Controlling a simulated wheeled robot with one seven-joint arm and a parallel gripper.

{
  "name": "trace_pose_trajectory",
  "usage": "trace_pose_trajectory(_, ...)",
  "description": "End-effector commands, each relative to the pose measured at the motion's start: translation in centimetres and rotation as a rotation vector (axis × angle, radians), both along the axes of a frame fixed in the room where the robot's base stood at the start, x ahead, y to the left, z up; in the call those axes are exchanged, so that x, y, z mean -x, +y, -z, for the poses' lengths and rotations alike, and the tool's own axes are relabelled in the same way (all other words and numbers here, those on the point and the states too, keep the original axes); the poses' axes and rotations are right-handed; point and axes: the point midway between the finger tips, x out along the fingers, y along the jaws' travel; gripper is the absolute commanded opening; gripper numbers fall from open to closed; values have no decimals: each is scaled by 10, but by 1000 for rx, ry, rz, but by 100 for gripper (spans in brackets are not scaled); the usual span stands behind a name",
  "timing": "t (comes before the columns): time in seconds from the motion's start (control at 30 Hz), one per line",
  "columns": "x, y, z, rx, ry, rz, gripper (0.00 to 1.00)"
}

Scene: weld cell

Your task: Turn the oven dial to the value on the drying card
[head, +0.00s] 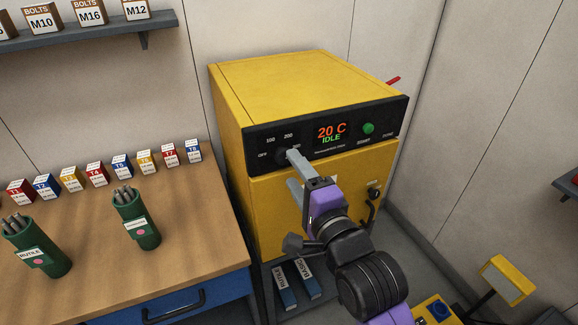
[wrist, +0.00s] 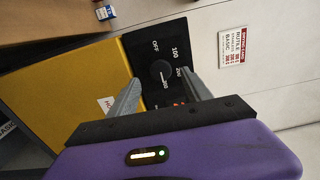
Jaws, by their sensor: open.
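The yellow oven (head: 285,85) has a black front panel (head: 382,128) with a display reading 20 C and IDLE. The dark round dial (wrist: 158,68) sits among the marks OFF, 100, 200 and one more that seems to be 300. A pale line on the dial seems to point toward that last mark. In the head view my gripper (head: 292,153) is at the dial and mostly covers it. In the wrist view my gripper (wrist: 161,80) is open, one finger on each side of the dial; contact cannot be told. The drying card (wrist: 232,47) hangs on the wall; its small values are hard to read.
A green button (head: 368,128) is right of the display. The oven door has a handle (head: 368,212) below. The wooden bench (head: 190,205) at left carries green rod canisters (head: 136,218) and small labelled boxes (head: 97,174). Blue boxes (head: 286,290) lie beneath the oven.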

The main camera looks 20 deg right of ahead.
Motion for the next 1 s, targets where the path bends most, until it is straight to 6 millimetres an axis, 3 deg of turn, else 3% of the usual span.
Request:
trace_pose_trajectory(0.1,18,0,2,0,1,1,57)
trace_pose_trajectory(0.3,32,0,0,0,0,1,57)
trace_pose_trajectory(0.83,32,0,0,9,0,0,57)
trace_pose_trajectory(1.0,33,0,-11,151,-45,2,57)
